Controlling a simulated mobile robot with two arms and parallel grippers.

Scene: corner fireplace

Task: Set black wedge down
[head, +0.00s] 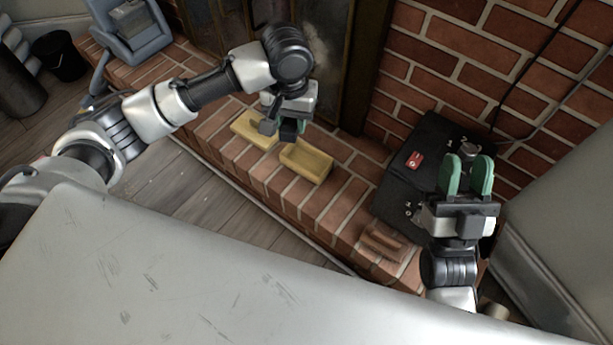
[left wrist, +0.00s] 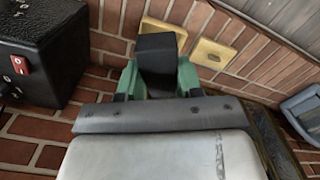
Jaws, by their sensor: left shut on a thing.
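The black wedge (left wrist: 157,52) is held between the green fingertips of my left gripper (left wrist: 157,76) in the left wrist view. In the head view my left gripper (head: 284,123) points down over the brick hearth, and the dark wedge (head: 289,131) shows just below it, beside the yellow open box (head: 306,162). I cannot tell whether the wedge touches the bricks. My right gripper (head: 466,176) is open and empty above the black box at the right, its green fingers apart.
A yellow lid-like piece (head: 254,131) lies left of the yellow box. The large black box (head: 400,185) with a red switch stands on the hearth at the right. A brown block (head: 384,241) lies near the front edge. A blue chair (head: 132,30) is at upper left.

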